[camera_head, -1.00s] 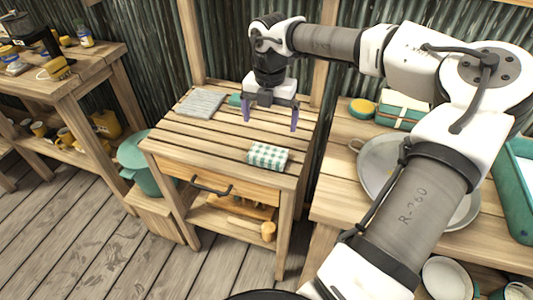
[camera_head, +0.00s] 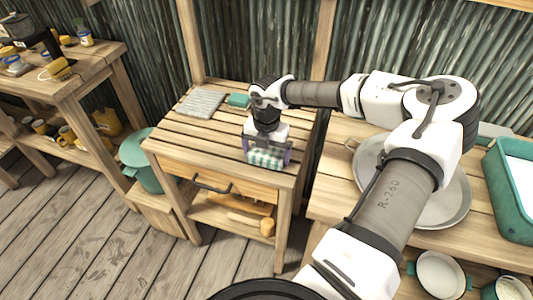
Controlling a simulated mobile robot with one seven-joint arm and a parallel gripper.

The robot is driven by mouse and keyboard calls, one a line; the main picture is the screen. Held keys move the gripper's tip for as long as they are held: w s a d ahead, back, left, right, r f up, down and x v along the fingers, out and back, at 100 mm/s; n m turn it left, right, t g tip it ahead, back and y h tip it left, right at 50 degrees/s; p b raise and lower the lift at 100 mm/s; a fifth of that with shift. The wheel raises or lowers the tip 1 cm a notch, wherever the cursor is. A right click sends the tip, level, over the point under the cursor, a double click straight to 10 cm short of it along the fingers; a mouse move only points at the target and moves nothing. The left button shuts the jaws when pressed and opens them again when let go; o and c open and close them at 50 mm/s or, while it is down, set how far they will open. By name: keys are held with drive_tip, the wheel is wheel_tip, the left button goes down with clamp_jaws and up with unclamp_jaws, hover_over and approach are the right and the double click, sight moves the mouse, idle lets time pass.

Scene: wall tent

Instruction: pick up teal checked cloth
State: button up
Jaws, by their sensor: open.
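The teal checked cloth (camera_head: 264,159) is a small folded white-and-teal block near the front right of the slatted wooden table (camera_head: 175,147). My gripper (camera_head: 267,155) points down over it, with its purple fingers open, one on each side of the cloth. The cloth shows between the fingers. The gripper hides the cloth's upper part, and I cannot tell whether the fingers touch it.
A grey folded cloth (camera_head: 201,103) and a small teal block (camera_head: 239,100) lie at the table's back. A large metal pan (camera_head: 455,200) and a teal tray (camera_head: 497,190) are on the right-hand table. The table's left half is clear.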

sight(267, 152)
drive_tip(key=c, duration=0.6)
drive_tip(key=shift+r, duration=0.15)
drive_tip(key=shift+c, duration=0.2)
wheel_tip(267, 152, up, 10)
drive_tip(key=b, duration=0.2)
drive_tip(key=o, duration=0.3)
drive_tip(key=shift+c, duration=0.8)
drive_tip(key=shift+d, duration=0.15)
